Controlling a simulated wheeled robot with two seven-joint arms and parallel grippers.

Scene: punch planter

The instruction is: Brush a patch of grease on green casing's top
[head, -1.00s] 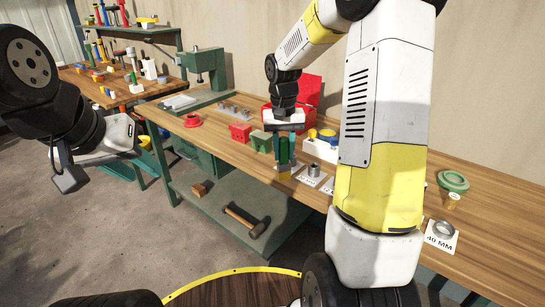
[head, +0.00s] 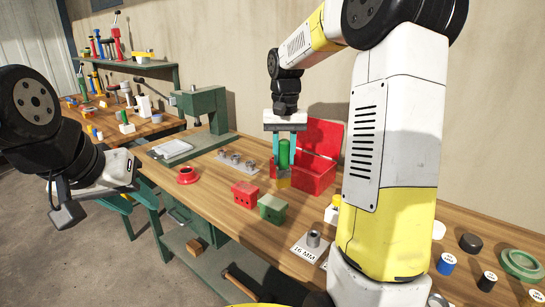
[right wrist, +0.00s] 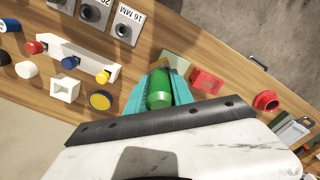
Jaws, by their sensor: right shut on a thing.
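The green casing (head: 272,208) is a small block on the wooden workbench, right of the red casing (head: 245,193). A grease patch on its top cannot be made out. My right gripper (head: 284,162) is shut on a green-handled brush (head: 284,152), held upright with its yellowish lower end down. In the head view, the brush appears above and behind the green casing, before the open red box. The right wrist view shows the green handle (right wrist: 159,88) between teal fingers; the red casing (right wrist: 207,82) is beyond. My left gripper (head: 64,205) hangs off the bench at left; its jaw opening is unclear.
An open red box (head: 318,170) stands behind the brush. A red flanged part (head: 187,175) and several metal sleeves (head: 235,158) lie to the left. A green press (head: 203,108) stands further back. A 16 MM card (head: 308,246) with a sleeve lies at the front right.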

